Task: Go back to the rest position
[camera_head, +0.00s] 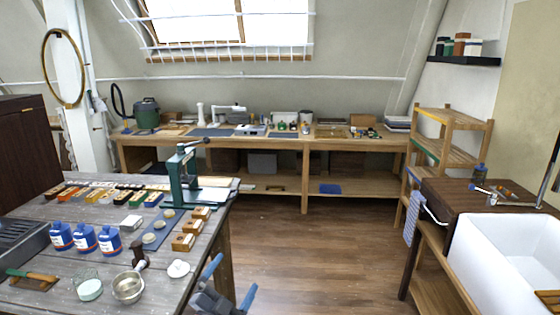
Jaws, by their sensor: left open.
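My left gripper (236,271) shows at the bottom centre, with two blue fingers spread apart and nothing between them. It is just off the right edge of the grey wooden workbench (95,268), over the floor side. The nearest things on the bench are a white round piece (179,268) and a small metal pan (129,287), both apart from the fingers. My right gripper is not in view.
A green press (183,180), small wooden blocks (183,242) and blue bottles (84,239) stand on the workbench. A white sink (505,260) is at the right. The wooden floor (300,250) between is clear, up to the long back bench (270,140).

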